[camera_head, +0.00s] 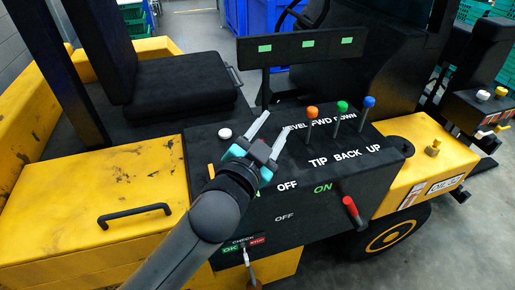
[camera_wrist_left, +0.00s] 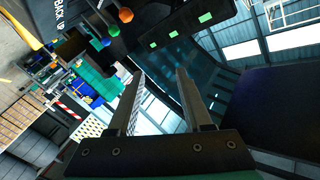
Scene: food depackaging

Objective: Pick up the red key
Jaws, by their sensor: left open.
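The red key (camera_head: 352,208), a short red handle, sticks out of the right part of the black control box's front face, to the right of the green "ON" label. My left gripper (camera_head: 277,121) is open and empty above the box's top, to the left of and above the red key, and apart from it. In the left wrist view, its two fingers (camera_wrist_left: 160,72) are spread with nothing between them. The red key cannot be made out in that view. My right gripper is not in view.
The black control box (camera_head: 225,155) carries orange (camera_head: 312,112), green (camera_head: 342,106) and blue (camera_head: 369,101) knobbed levers and a white button (camera_head: 225,133). A check switch (camera_head: 246,256) is low on its front. A black seat (camera_head: 185,80) and yellow vehicle body (camera_head: 100,200) lie left.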

